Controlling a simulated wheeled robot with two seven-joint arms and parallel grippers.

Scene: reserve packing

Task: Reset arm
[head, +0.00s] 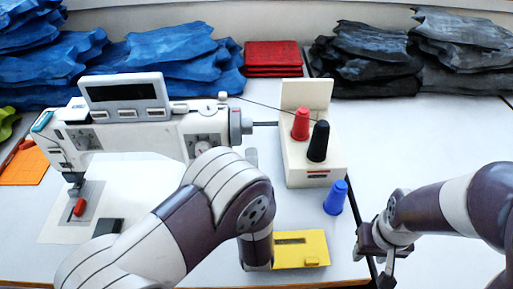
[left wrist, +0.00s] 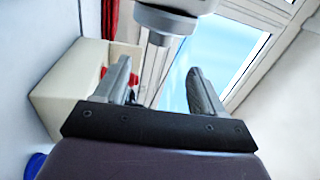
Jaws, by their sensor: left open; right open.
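My left arm reaches in from the bottom left of the head view. Its bent wrist blocks most of the left gripper there. In the left wrist view the left gripper (left wrist: 160,88) shows two grey fingers spread apart with nothing between them. A light part, apparently of the sewing machine (head: 165,128), is just beyond them. My right gripper (head: 380,262) is low at the right of the head view, open and empty, over the seam at the table's right side. It is to the right of and below the blue thread cone (head: 336,198).
A cream thread stand (head: 305,168) holds a red cone (head: 301,124) and a black cone (head: 318,142). A yellow box (head: 300,250) lies beside my left wrist. Blue (head: 170,62), red (head: 272,57) and dark grey (head: 368,65) fabric stacks line the back. The right-hand surface is mostly clear.

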